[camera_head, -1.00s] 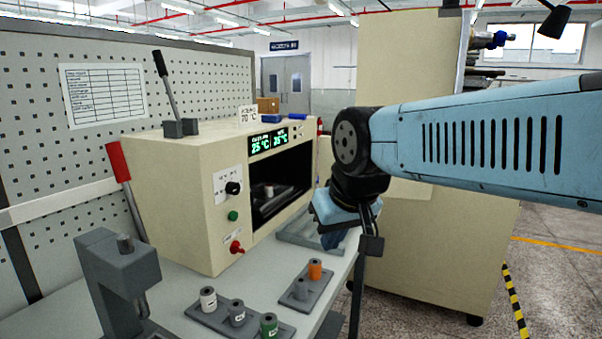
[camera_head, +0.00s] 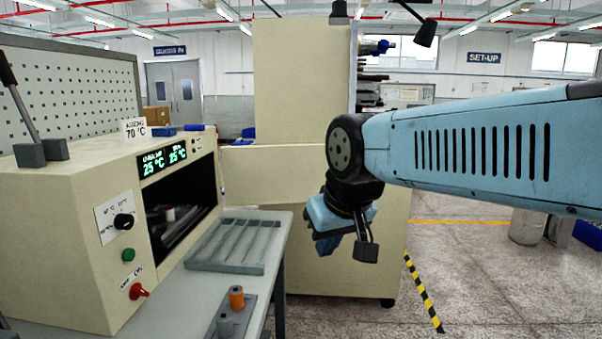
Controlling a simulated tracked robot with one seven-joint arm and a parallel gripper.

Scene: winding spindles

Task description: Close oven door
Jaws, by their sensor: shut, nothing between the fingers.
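The cream oven (camera_head: 70,225) stands on the bench at the left, its dark chamber opening (camera_head: 180,205) uncovered. A small light cylinder shows inside. A flat cream panel (camera_head: 262,172), which looks like the oven door, stands swung out from the oven's far end. My gripper (camera_head: 325,244) points down, shut and empty, to the right of the oven and in front of the panel's right end in the picture. Whether it touches the panel cannot be told. The arm hides that end of the panel.
A slotted grey tray (camera_head: 237,246) lies on the bench before the oven opening. A holder with an orange spool (camera_head: 236,297) and a grey one is nearer. A tall cream cabinet (camera_head: 300,80) stands behind the panel. Open floor (camera_head: 500,270) lies at the right.

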